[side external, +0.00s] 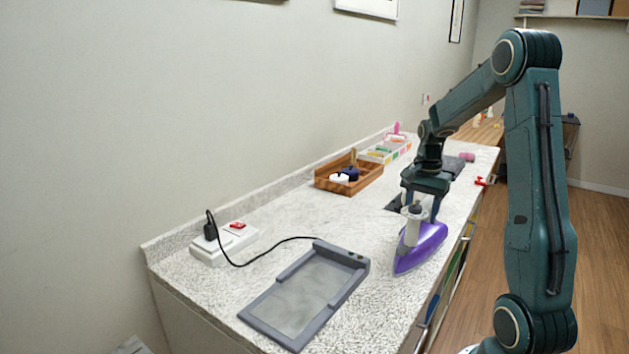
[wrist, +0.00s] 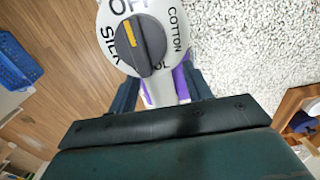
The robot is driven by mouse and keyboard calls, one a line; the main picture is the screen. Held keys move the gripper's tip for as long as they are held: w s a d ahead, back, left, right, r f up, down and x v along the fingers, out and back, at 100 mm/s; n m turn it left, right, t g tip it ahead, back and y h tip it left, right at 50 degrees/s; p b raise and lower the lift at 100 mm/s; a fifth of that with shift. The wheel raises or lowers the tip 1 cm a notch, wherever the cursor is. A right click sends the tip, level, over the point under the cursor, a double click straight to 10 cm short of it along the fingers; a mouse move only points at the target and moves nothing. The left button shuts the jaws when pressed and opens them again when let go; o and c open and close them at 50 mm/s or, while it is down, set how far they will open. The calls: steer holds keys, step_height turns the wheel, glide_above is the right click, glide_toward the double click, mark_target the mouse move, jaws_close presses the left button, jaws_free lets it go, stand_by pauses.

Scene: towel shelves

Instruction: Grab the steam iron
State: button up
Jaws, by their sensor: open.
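The steam iron (side external: 420,247) is purple with a whitish upright handle part. It rests on the speckled countertop near its front edge. My gripper (side external: 421,206) is right above it, pointing down, with its two fingers apart on either side of the handle. In the wrist view, the iron's round white dial (wrist: 107,24) reads OFF, SILK and COTTON around a dark knob with a yellow mark. The whitish handle lies between my open fingers (wrist: 162,90), with purple body below. I cannot tell whether either finger touches the handle.
A grey iron rest (side external: 301,293) lies at the near end of the speckled counter (side external: 270,220). A white power strip (side external: 224,243) with a black plug and cable is beside the wall. A wooden tray (side external: 348,181) holding small items stands farther back. A blue basket (wrist: 18,63) is near the floor.

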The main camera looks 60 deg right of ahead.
jaws_close()
steer(key=shift+r, duration=0.1)
stand_by(1.4)
